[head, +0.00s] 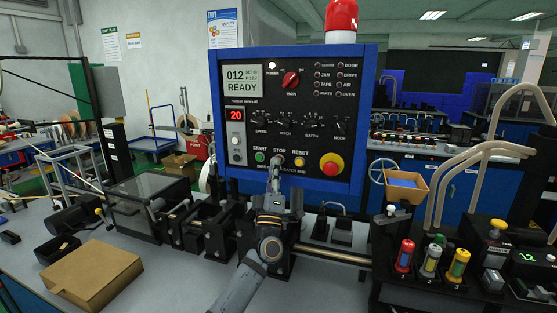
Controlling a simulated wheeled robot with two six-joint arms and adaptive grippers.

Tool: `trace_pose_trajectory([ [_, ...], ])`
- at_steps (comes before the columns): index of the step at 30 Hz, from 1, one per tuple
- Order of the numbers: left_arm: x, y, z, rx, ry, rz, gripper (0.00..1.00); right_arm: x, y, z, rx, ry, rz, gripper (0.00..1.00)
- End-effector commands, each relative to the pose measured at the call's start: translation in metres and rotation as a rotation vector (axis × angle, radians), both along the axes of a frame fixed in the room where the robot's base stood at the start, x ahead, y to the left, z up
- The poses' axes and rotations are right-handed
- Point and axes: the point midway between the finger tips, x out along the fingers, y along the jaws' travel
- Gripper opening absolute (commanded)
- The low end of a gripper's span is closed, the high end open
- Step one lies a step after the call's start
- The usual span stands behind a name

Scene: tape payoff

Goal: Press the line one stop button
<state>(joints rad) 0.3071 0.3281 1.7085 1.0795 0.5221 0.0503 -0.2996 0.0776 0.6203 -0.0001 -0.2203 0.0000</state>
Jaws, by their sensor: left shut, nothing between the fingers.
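The control panel (226,130) has a dark face in a blue frame and stands upright at the middle of the head view. Its lower row has a green START button (260,156), a STOP button (279,158) and a yellow RESET button (299,161). My left gripper (275,172) is shut and empty, with its tips pointing up at the panel just below the STOP button. The tips overlap the button's lower edge; I cannot tell whether they touch it. My right gripper is not in view.
A red emergency button (331,164) on a yellow base sits right of RESET. The display (243,80) reads 012 READY. A red lamp (341,15) tops the panel. A cardboard box (92,272) lies on the bench at left. Several coloured cylinders stand at right.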

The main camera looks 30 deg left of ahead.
Motion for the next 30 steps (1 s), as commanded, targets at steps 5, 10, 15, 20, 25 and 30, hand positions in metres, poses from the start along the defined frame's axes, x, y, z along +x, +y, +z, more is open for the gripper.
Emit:
trace_pose_trajectory([
  [5,-0.003,-0.001,0.001,0.000,0.001,-0.001,0.00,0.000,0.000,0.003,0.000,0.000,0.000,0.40],
  [10,-0.021,-0.005,0.004,0.001,0.002,-0.001,0.00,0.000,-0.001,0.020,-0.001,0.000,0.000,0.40],
  [15,-0.040,-0.010,0.003,0.001,0.002,0.000,0.00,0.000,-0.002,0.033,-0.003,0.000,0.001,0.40],
  [20,-0.055,-0.013,0.002,0.001,0.001,0.000,0.00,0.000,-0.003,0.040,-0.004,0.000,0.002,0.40],
  [25,-0.059,-0.014,0.000,0.001,-0.001,0.000,0.00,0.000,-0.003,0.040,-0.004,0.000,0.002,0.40],
  [30,-0.058,-0.014,0.000,0.001,-0.001,0.000,0.00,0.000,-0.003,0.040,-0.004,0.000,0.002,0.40],
])
